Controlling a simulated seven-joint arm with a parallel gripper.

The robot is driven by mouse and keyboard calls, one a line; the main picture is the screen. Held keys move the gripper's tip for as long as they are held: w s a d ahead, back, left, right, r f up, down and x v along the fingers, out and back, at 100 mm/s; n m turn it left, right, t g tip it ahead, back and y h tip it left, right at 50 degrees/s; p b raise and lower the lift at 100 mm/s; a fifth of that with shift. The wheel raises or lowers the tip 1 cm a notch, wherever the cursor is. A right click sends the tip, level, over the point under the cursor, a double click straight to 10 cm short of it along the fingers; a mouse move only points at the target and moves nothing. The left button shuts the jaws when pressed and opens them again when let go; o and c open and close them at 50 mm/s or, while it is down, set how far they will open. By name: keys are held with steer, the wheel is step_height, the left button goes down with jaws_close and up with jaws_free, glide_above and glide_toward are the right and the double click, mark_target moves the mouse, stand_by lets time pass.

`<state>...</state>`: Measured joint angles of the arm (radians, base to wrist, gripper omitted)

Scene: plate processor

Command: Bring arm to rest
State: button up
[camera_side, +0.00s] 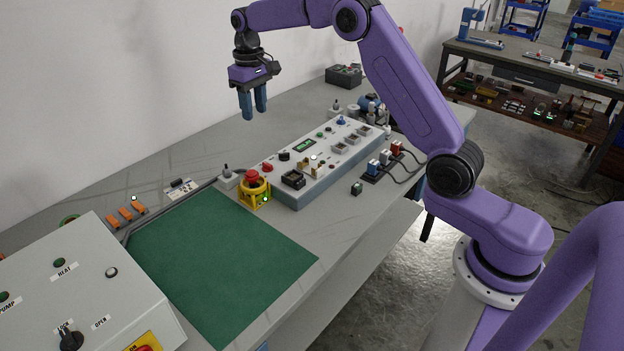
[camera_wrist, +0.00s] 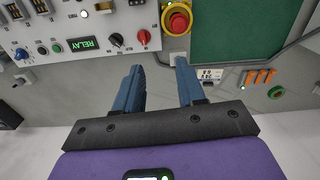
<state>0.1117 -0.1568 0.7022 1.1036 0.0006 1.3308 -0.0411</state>
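My gripper (camera_side: 254,113) hangs in the air above the back of the workbench, with its blue fingers pointing down. In the wrist view, my gripper (camera_wrist: 159,70) has its two fingers apart with nothing between them. The purple arm reaches up from its base at the right and over the bench, with the elbow high. No held object shows in either view.
A control panel (camera_side: 286,188) with knobs and switches lies below. A yellow-guarded red emergency button (camera_side: 253,180) stands beside it, near a green mat (camera_side: 215,262). A grey control box (camera_side: 85,290) fills the lower left. The wall is behind.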

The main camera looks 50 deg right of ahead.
steer(key=s+a+r+n, duration=0.1)
steer(key=s+a+n, duration=0.1)
steer(key=s+a, duration=0.35)
steer(key=s+a+r+n, duration=0.1)
steer(key=s+a+n, duration=0.1)
steer(key=s, duration=0.6)
steer(key=s+a+r+n, duration=0.1)
steer(key=s+a+n, duration=0.1)
steer(key=s+a, duration=0.35)
steer(key=s+d+f+n, duration=0.1)
steer(key=s+d+n, duration=0.1)
steer(key=s, duration=0.6)
steer(key=s+d+f+n, duration=0.1)
steer(key=s+d+f, duration=0.1)
steer(key=s, duration=0.7)
steer(key=s+d+f+n, duration=0.2)
steer(key=s+d, duration=0.2)
steer(key=s, duration=0.4)
steer(key=shift+s+d+n, duration=0.2)
steer(key=shift+s+n, duration=0.1)
steer(key=shift+s, duration=0.05)
steer(key=shift+r, duration=0.1)
